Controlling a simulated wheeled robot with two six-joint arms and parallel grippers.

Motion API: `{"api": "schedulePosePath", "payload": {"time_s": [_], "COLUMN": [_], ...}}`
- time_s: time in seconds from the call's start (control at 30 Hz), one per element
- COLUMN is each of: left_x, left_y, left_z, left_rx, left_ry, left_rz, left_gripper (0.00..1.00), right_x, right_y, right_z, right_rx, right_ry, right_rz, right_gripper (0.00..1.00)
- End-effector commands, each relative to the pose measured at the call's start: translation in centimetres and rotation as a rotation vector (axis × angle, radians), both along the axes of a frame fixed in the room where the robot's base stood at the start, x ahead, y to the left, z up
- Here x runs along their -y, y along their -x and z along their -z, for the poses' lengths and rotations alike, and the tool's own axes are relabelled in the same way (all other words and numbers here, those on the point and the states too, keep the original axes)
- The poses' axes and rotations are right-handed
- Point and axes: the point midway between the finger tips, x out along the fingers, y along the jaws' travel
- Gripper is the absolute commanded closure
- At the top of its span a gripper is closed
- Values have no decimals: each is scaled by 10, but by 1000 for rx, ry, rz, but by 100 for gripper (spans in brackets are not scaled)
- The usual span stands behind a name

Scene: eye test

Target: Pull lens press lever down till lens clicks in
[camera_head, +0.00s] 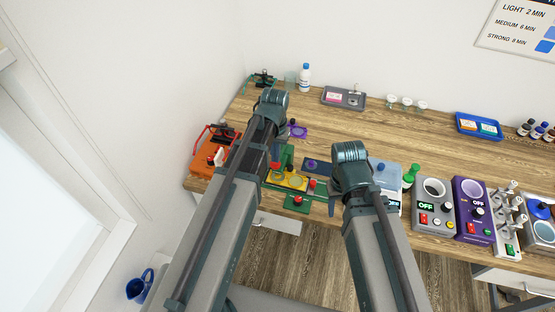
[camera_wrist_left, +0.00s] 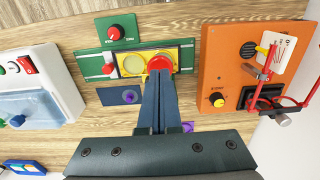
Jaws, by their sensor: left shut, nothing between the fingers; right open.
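The lens press is a green base (camera_wrist_left: 92,68) with a yellow plate (camera_wrist_left: 147,55) and a round lens seat (camera_wrist_left: 132,65). A red round knob (camera_wrist_left: 160,63), apparently the lever's end, stands over the plate. In the left wrist view my left gripper (camera_wrist_left: 160,76) is shut and empty, its tips right at the near side of this knob; contact cannot be told. In the head view the knob (camera_head: 276,166) shows beside my left arm, which hides much of the press. My right gripper (camera_head: 334,204) is open, right of the press, mostly hidden by its arm.
A green box with a red dial (camera_head: 297,200) adjoins the press. An orange box (camera_wrist_left: 214,75) with red glasses frames (camera_wrist_left: 292,104) flanks it. A blue plate (camera_wrist_left: 110,97) lies close by. Grey (camera_head: 433,219) and purple devices (camera_head: 464,190) stand right.

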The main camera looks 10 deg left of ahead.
Motion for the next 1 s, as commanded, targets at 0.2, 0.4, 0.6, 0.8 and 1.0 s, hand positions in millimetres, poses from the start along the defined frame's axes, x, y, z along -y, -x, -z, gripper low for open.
{"api": "schedulePosePath", "payload": {"time_s": [0.2,0.4,0.6,0.8,1.0], "left_x": [0,0,0,0,0], "left_y": [0,0,0,0,0], "left_z": [5,8,12,15,18], "left_rx": [0,0,0,0,0], "left_ry": [0,0,0,0,0], "left_rz": [0,0,0,0,0], "left_gripper": [100,100,100,100,100], "right_x": [0,0,0,0,0], "right_y": [0,0,0,0,0], "right_z": [5,8,12,15,18], "right_rx": [0,0,0,0,0], "right_ry": [0,0,1,1,1], "right_rz": [-1,-2,-3,-3,-4], "right_gripper": [50,50,50,50,50]}}
